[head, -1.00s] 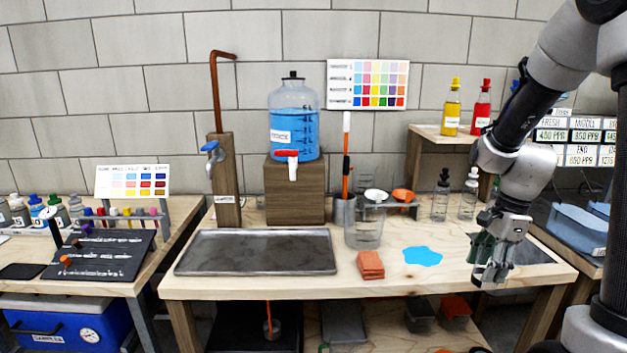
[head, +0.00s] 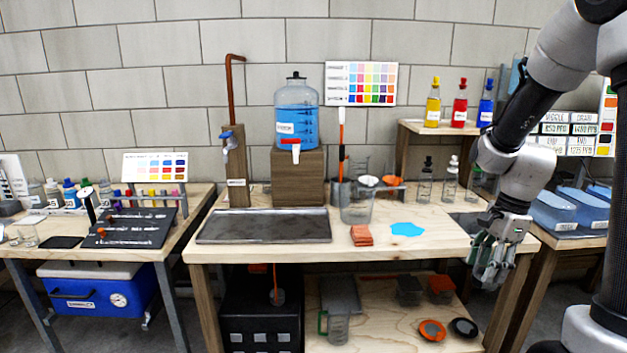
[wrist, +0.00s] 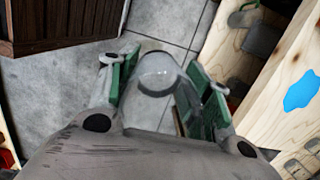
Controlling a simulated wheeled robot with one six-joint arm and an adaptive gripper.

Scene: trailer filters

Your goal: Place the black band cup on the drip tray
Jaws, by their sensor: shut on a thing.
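The drip tray (head: 263,227) is a flat grey metal tray on the left half of the middle bench, below the blue water jug. Its surface looks empty. My gripper (head: 492,268) is in front of the bench's right end, around the height of its edge. In the wrist view, my gripper (wrist: 160,92) has its green pads closed on either side of a clear, rounded cup (wrist: 157,72).
On the bench (head: 440,238) are a clear beaker (head: 356,207), orange sponges (head: 361,236) and a blue spill (head: 407,229). The jug (head: 297,112) on its wooden block and a tap post (head: 236,165) stand behind the tray. Floor is open below my gripper.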

